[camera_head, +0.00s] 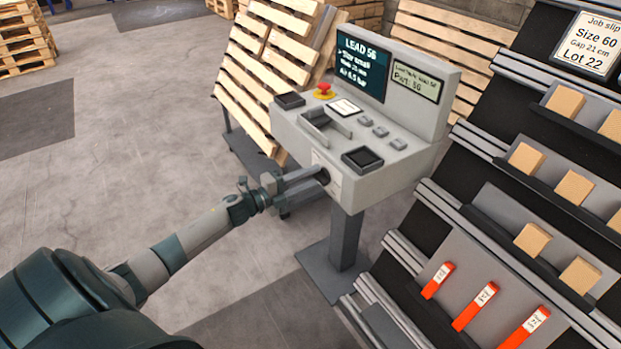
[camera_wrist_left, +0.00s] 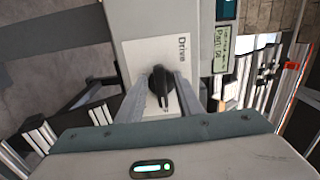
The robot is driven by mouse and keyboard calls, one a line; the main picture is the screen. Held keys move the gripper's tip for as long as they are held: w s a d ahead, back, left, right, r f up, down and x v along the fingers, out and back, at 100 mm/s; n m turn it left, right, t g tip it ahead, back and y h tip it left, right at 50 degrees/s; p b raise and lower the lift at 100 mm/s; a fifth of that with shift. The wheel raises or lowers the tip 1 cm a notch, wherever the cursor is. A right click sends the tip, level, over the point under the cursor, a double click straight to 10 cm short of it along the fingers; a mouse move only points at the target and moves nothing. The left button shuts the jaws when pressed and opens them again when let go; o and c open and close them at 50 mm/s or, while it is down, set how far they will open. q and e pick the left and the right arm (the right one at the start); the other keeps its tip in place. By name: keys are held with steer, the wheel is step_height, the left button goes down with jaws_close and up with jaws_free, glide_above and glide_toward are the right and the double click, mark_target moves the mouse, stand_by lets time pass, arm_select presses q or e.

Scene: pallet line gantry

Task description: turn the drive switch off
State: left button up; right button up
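The drive switch (camera_wrist_left: 160,88) is a black rotary knob on a white plate (camera_wrist_left: 170,48) marked "Drive", in the left wrist view. In the head view the switch (camera_head: 323,176) shows small and partly covered on the front face of the grey console (camera_head: 385,180). My left gripper (camera_head: 316,174) reaches the console from the left. In the left wrist view its two fingers (camera_wrist_left: 161,95) stand apart, one on each side of the knob, with what looks like a small gap; firm contact is not visible. My right gripper is in neither view.
The console top carries a red emergency button (camera_head: 324,91), trays and small buttons, with a screen (camera_head: 363,68) behind. A rack (camera_head: 500,190) with wooden blocks and orange-red tagged pieces stands close on the right. Wooden pallets (camera_head: 280,60) lean behind.

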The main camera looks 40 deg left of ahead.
arm_select(q)
steer(key=shift+s, duration=0.1)
stand_by(0.3)
